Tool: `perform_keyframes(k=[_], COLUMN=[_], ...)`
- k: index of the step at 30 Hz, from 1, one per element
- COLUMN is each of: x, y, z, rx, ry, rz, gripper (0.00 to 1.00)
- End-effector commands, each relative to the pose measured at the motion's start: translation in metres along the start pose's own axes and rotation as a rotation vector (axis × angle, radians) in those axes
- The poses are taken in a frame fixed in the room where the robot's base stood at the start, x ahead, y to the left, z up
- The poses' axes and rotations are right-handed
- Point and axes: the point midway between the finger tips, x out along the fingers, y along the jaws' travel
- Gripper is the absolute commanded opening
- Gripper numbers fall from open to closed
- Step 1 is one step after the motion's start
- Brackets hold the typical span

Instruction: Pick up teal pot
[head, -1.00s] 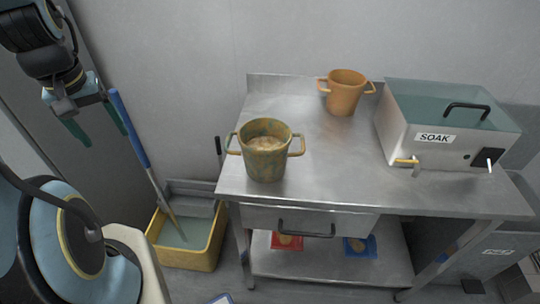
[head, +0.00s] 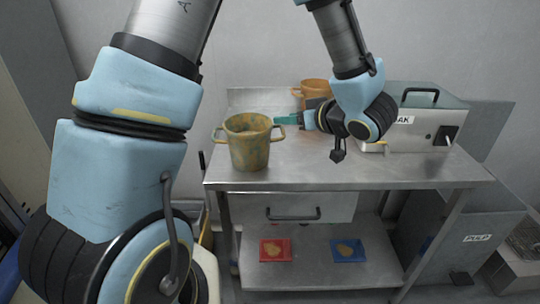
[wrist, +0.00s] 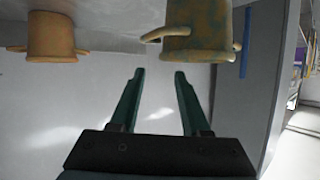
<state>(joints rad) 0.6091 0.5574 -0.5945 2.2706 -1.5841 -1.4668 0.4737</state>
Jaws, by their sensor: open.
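The teal pot (head: 249,150), mottled teal and ochre with two side handles, stands upright on the left part of the steel table. Its inside is partly visible. My gripper (head: 290,120) is to the right of it, its teal fingers pointing left toward the pot's right handle. In the wrist view, which appears upside down, the pot (wrist: 197,25) is at the top, partly cut off. There my gripper (wrist: 159,72) has its fingers spread with nothing between them, and the pot lies beyond the fingertips.
An orange pot (head: 316,88) stands behind my gripper, partly hidden; it also shows in the wrist view (wrist: 50,38). The soak box (head: 428,133) is at the table's right. The table's front (head: 350,177) is clear. Red (head: 274,250) and blue (head: 348,249) trays lie on the lower shelf.

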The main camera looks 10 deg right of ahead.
Motion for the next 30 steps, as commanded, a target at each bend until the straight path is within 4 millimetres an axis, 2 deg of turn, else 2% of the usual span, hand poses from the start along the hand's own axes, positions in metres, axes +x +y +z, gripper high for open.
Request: perform_keyframes(k=[4,12,17,25,30], x=[0.008,0.047,0.057,0.094,0.104], y=[-0.004,-0.005,-0.005,-0.005,-0.005], z=[0.001,0.0,0.0,-0.002,-0.001], rx=[0.011,0.009,0.01,0.007,0.006], ry=[0.008,0.007,0.007,0.007,0.008], rz=[-0.028,-0.027,-0.026,-0.027,-0.023], gripper=[0.46,0.46,0.46,0.46,0.46])
